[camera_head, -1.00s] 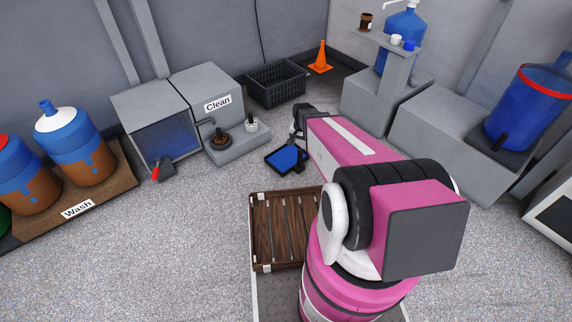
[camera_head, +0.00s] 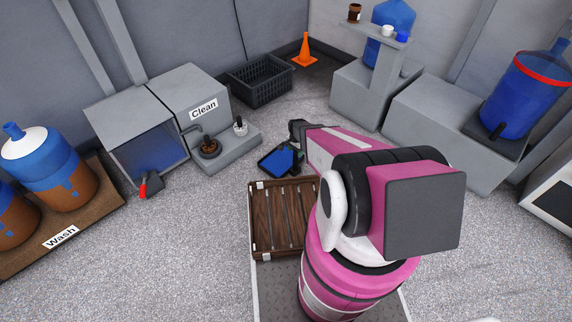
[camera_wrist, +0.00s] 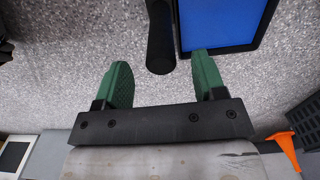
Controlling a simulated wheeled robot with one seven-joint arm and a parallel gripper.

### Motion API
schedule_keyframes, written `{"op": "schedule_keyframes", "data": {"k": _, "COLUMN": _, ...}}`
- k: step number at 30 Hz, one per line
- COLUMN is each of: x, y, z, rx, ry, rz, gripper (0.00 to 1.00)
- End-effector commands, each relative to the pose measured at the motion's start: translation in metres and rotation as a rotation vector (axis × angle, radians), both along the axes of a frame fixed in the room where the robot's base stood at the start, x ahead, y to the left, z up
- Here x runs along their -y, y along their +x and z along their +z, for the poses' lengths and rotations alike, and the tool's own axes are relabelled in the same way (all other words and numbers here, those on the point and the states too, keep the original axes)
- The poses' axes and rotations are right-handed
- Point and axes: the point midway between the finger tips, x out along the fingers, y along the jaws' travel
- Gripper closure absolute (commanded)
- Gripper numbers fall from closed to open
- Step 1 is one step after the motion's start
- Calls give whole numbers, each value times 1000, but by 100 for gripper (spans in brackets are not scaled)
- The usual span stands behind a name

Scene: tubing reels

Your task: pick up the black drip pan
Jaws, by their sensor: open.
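The black drip pan (camera_head: 280,159) has a blue inner face and lies on the grey floor in front of the Clean station. In the wrist view its black rim and blue inside (camera_wrist: 225,22) fill the upper right. A black cylindrical bar (camera_wrist: 160,38), apparently the pan's handle, stands beside it; where it joins the pan is not visible. My gripper (camera_wrist: 159,62) is open, with green fingers on either side of the bar's near end. I cannot tell how deep the bar sits between them. In the head view my gripper (camera_head: 298,140) is at the pan's right edge, partly hidden by my arm.
The Clean station (camera_head: 190,105) is left of the pan, with a black crate (camera_head: 260,82) and orange cone (camera_head: 305,50) behind. A brown slatted rack (camera_head: 282,222) lies nearer me. Grey blocks (camera_head: 425,125) with blue jugs stand right. Floor between is clear.

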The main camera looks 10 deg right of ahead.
Motion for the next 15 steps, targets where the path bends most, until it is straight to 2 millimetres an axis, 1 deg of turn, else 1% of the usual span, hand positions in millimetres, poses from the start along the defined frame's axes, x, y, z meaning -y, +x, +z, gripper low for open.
{"op": "schedule_keyframes", "data": {"k": 5, "x": 2, "y": 2, "z": -17, "rx": -1, "ry": 0, "rz": 0, "gripper": 36}}
{"op": "schedule_keyframes", "data": {"k": 9, "x": 3, "y": 5, "z": -37, "rx": -1, "ry": 0, "rz": 0, "gripper": 36}}
{"op": "schedule_keyframes", "data": {"k": 12, "x": 3, "y": 4, "z": -48, "rx": -1, "ry": 0, "rz": 1, "gripper": 36}}
{"op": "schedule_keyframes", "data": {"k": 15, "x": 3, "y": 3, "z": -51, "rx": -1, "ry": -1, "rz": 1, "gripper": 36}}
